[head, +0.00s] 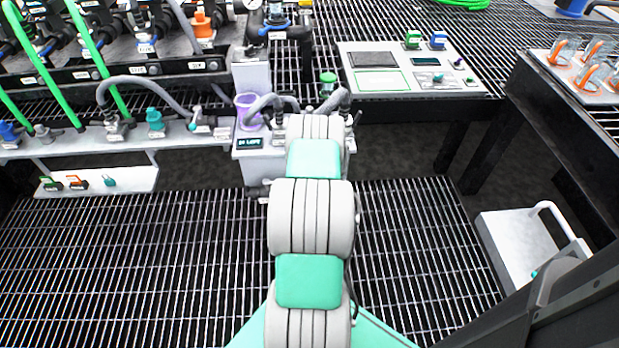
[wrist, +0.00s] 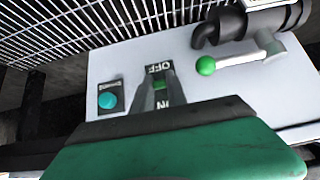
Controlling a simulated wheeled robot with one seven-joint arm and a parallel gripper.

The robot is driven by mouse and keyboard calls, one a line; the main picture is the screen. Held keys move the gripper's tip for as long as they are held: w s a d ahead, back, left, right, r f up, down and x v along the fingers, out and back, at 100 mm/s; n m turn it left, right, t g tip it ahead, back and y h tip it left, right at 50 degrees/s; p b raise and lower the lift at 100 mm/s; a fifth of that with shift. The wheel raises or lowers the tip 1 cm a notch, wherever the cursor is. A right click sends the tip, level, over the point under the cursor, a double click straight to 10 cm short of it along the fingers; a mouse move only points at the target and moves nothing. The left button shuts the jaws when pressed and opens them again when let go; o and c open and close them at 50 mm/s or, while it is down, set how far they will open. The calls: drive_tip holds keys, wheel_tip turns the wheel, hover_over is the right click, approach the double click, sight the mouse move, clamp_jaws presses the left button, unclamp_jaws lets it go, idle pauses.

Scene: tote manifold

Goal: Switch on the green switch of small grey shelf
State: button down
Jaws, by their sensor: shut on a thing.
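In the wrist view a light grey shelf panel (wrist: 118,66) fills the middle. A label reading OFF (wrist: 158,69) is on it, with a second, partly covered label below. My gripper (wrist: 156,92) is over these labels, its dark fingers closed on the small green switch (wrist: 160,85), of which only a little shows between them. The switch's exact position is hard to tell. In the head view my arm hides the gripper and the switch.
On the same panel, a teal knob (wrist: 108,101) is to the left and a green-ball lever (wrist: 206,65) is close on the right, beside a dark pipe (wrist: 225,24). In the head view a white control panel (head: 405,70) stands right of my arm.

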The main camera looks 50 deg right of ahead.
drive_tip(key=shift+r+g+y, duration=0.15)
drive_tip(key=shift+g+y, duration=0.15)
drive_tip(key=shift+d, duration=0.1)
idle(0.3)
drive_tip(key=c, duration=1.3)
unclamp_jaws()
drive_tip(key=p+v, duration=0.3)
drive_tip(key=v, duration=0.4)
drive_tip(key=shift+s+r, duration=0.1)
drive_tip(key=shift+r, duration=0.25)
